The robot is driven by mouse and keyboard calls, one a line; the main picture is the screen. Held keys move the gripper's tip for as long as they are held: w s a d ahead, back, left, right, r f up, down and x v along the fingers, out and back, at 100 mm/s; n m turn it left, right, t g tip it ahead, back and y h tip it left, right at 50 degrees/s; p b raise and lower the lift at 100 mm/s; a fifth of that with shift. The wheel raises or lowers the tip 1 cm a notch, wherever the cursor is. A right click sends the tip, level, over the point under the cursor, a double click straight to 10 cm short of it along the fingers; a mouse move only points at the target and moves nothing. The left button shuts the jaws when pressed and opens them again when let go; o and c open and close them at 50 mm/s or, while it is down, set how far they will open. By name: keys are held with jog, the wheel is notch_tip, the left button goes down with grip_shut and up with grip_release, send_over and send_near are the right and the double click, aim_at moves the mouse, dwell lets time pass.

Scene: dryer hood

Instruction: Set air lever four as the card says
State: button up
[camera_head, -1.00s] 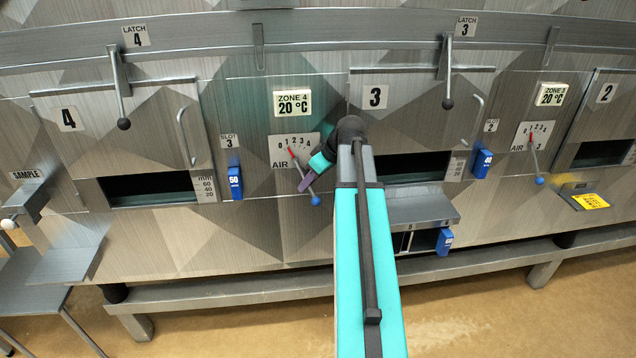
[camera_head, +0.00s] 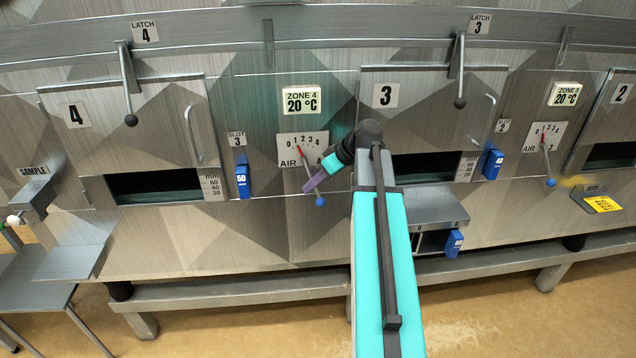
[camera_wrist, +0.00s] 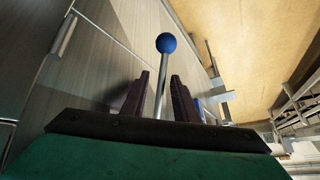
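Air lever four (camera_head: 309,173) hangs below the ZONE 4 display on the dryer front. Its red tip sits near the 1 on the 0–4 scale plate (camera_head: 315,138), and its blue knob hangs down to the right. My gripper (camera_head: 310,186) is at the lever's lower rod, just above the knob. In the wrist view, the two dark fingers of my gripper (camera_wrist: 160,80) stand on either side of the rod with visible gaps, and the blue knob (camera_wrist: 166,43) is beyond the fingertips. A yellow card (camera_head: 603,204) lies at the right; its text is too small to read.
The ZONE 4 display (camera_head: 301,100) reads 20 °C. A blue block (camera_head: 242,181) is in slot 3, left of the lever. Air lever three (camera_head: 547,164) is further right. A shelf (camera_head: 438,209) juts out right of my arm. A metal rail (camera_head: 230,295) runs along the bottom.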

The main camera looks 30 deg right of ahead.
jog(key=shift+w+a, duration=0.15)
jog(key=shift+r, duration=0.15)
jog(key=b+v, duration=0.2)
jog(key=v, duration=1.1)
jog(key=shift+s+r+b, duration=0.15)
jog(key=shift+s+b, duration=0.05)
jog(key=shift+b, duration=0.1)
dwell(0.3)
